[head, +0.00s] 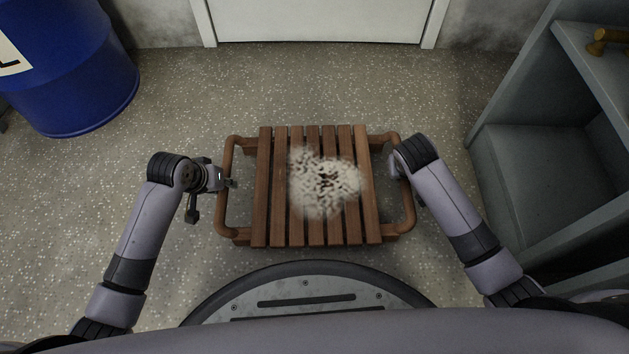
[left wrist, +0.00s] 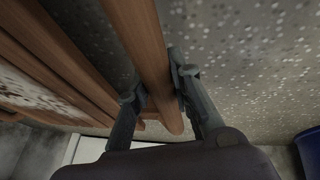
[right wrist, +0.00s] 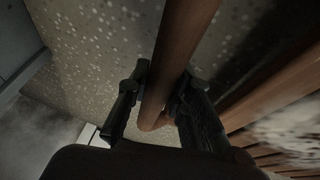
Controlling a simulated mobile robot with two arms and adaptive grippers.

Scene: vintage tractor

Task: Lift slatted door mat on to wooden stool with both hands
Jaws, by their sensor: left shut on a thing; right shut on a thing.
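The slatted door mat (head: 263,190) is brown wood with several slats, a tube-like side bar at each end and a blurry pale speckled patch in its middle. It lies level in front of me in the head view. My left gripper (head: 229,183) is shut on the left side bar, which runs between its fingers in the left wrist view (left wrist: 158,55). My right gripper (right wrist: 165,85) is shut on the right side bar (right wrist: 180,40); in the head view my arm mostly hides it. Brown wood shows under the mat's corners; I cannot tell if it is the wooden stool.
A blue barrel (head: 75,75) stands at the upper left. A grey open shelf unit (head: 545,170) stands close on the right, with a brass-coloured thing (head: 608,42) on it. A white door (head: 320,20) is at the back. The speckled floor between is clear.

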